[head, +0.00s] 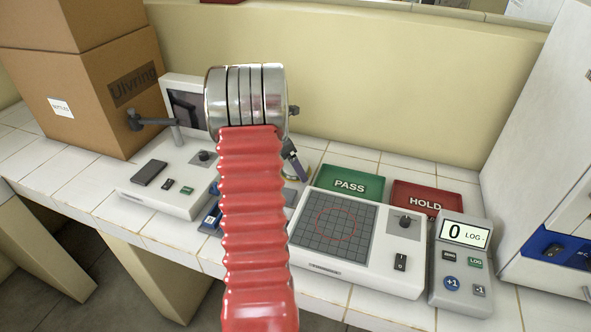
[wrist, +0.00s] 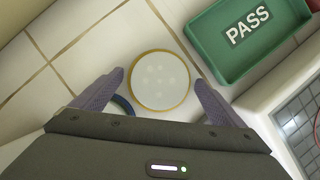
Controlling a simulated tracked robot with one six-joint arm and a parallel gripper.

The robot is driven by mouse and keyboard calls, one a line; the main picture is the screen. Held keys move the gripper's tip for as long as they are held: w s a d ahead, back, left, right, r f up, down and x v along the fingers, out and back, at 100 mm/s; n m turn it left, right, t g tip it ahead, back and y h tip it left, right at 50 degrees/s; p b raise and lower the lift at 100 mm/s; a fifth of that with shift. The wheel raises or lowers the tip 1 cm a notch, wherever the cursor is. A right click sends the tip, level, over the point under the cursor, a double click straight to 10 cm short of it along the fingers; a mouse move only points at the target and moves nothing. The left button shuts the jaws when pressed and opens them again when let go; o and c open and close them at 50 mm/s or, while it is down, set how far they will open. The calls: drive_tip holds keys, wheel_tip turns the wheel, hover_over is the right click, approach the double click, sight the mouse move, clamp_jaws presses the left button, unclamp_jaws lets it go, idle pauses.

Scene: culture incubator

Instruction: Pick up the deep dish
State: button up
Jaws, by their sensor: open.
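A round pale dish with a yellow rim (wrist: 160,82) lies on the white tiles in the wrist view, with faint pale spots inside. I cannot tell its depth from above. In the head view it is mostly hidden behind my arm. My gripper (wrist: 158,84) is open, its two purple fingers apart on either side of the dish in the picture. I cannot tell how far above it they are. Part of a blue-rimmed round thing (wrist: 123,104) shows beside the left finger, mostly hidden by my gripper.
A green PASS tray (head: 345,183) and a red HOLD tray (head: 430,197) stand at the back. A white device with a grid plate (head: 333,232) and a counter (head: 461,262) are at the right. A screen device (head: 160,185) and cardboard boxes (head: 100,85) stand left.

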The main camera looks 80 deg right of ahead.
drive_tip(key=c, duration=1.3)
drive_tip(key=shift+o, duration=0.2)
wheel_tip(320, 180, up, 10)
idle(0.4)
